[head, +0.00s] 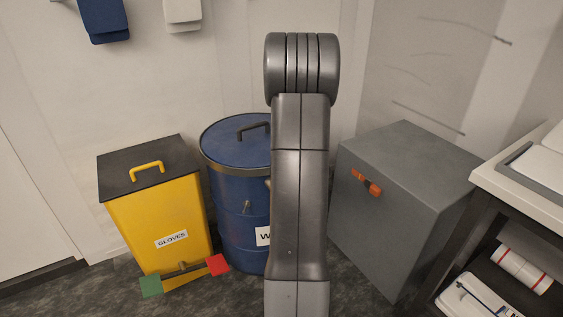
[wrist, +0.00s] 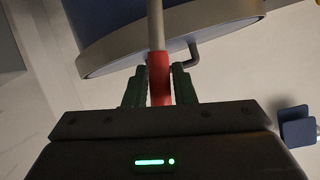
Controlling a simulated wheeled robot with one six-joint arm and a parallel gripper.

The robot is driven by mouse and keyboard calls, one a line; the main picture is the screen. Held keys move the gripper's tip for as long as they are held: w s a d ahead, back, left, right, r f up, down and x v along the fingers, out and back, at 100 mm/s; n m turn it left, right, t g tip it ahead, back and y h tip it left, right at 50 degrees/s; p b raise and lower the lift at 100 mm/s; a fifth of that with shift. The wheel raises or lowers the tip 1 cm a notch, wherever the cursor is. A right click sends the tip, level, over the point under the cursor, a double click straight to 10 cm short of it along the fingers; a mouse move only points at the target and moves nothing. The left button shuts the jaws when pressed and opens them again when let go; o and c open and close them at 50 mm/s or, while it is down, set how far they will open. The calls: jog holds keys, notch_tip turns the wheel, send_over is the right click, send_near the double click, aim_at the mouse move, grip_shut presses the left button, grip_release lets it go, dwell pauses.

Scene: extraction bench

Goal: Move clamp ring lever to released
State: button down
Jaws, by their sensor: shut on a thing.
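The clamp ring lever (wrist: 158,62), a grey bar with a red grip, shows in the wrist view in front of the drum's rim. My gripper (wrist: 158,88) is shut on its red grip, with one dark finger on each side. The blue drum (head: 226,190) with a lid and grey clamp ring (head: 225,168) stands at centre left in the head view. My arm hides its right side and my gripper there. The ring also crosses the top of the wrist view (wrist: 110,58).
A yellow gloves bin (head: 160,220) stands left of the drum, with a red and green pedal bar (head: 185,272) in front. A grey cabinet (head: 395,215) with an orange latch (head: 366,182) stands to the right, then a bench (head: 530,175) with shelves.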

jog(key=c, duration=1.2)
grip_release()
jog(key=shift+a, duration=0.1)
jog(key=shift+s, duration=0.1)
jog(key=p+v, duration=0.3)
jog(key=v, duration=1)
jog(key=shift+s+d, duration=0.25)
jog(key=shift+r, duration=0.1)
